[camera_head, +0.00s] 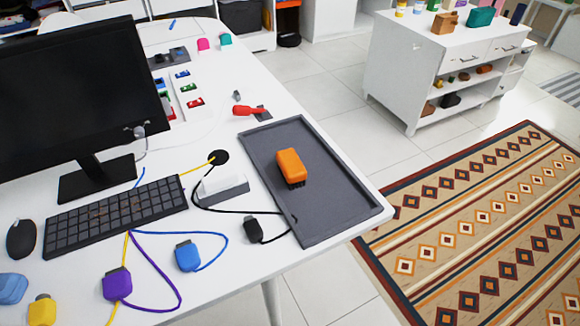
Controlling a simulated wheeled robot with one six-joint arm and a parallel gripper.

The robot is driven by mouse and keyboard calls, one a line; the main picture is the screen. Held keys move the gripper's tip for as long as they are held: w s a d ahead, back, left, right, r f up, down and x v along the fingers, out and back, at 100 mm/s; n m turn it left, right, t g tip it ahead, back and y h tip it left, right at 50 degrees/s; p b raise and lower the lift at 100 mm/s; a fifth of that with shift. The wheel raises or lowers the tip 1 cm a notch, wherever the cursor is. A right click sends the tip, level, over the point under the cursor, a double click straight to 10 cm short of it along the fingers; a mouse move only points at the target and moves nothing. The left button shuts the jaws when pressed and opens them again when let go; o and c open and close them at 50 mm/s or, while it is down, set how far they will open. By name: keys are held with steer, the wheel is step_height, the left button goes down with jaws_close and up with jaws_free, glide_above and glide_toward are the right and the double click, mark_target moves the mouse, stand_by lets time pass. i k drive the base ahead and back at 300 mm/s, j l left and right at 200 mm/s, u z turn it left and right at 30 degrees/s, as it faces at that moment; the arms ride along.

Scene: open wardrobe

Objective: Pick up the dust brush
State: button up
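An orange block-shaped brush (290,163) with dark bristles beneath it lies on a dark grey tray (345,205) at the right end of the white desk. It looks like the dust brush. It sits in the left half of the tray, clear of the tray's rim. Nothing covers it from above in this view. My gripper is not in view.
A white and grey block (222,184) and a cable with a black plug (253,230) lie left of the tray. A red-handled tool (249,110) lies behind it. The keyboard (117,215) and monitor (75,90) fill the left. Open floor (318,95) lies beyond the desk.

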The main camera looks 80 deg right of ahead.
mark_target(292, 169)
steer(key=z, duration=1.6)
steer(key=k+l, duration=0.15)
steer(key=l, duration=0.2)
steer(key=k+l+z, duration=0.15)
steer(key=l, duration=0.6)
steer(key=k+z, duration=0.05)
